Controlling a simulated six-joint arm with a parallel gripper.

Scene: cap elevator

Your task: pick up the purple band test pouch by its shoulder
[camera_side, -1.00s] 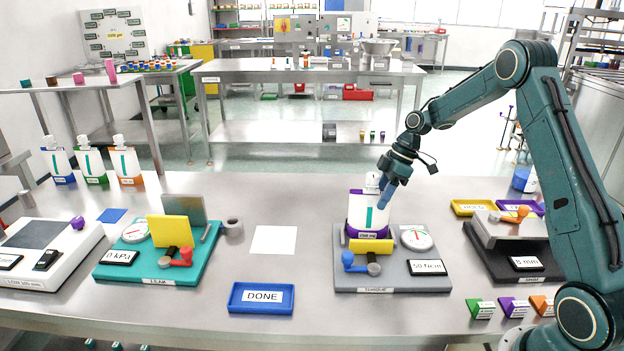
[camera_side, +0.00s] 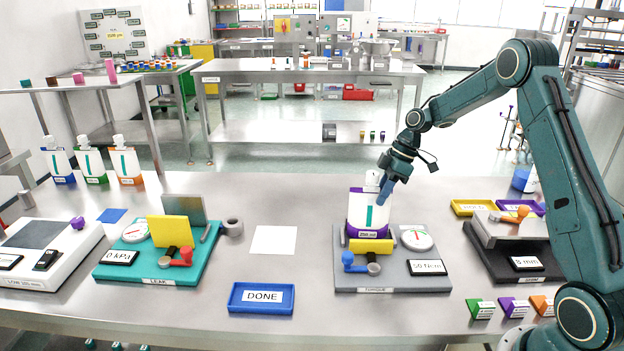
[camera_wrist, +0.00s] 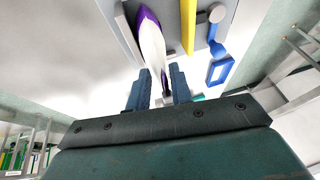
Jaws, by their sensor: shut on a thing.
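The purple band test pouch (camera_side: 367,214) is upright over the grey torque fixture (camera_side: 432,283), behind its yellow block. It is white with a teal stripe, a purple base and a white cap. My gripper (camera_side: 385,189) is at the pouch's upper right shoulder. In the wrist view the pouch (camera_wrist: 151,47) runs down between the two blue fingers of my gripper (camera_wrist: 158,92), which are shut on it. Whether the pouch's base touches the fixture cannot be told.
The fixture carries a dial (camera_side: 416,238), a blue-handled lever (camera_side: 354,262) and a 50 N·cm display. A teal leak fixture (camera_side: 205,270) stands left, a dark fixture (camera_side: 488,262) right. A blue DONE tray (camera_side: 262,311) lies in front. White paper (camera_side: 274,240) lies on clear table.

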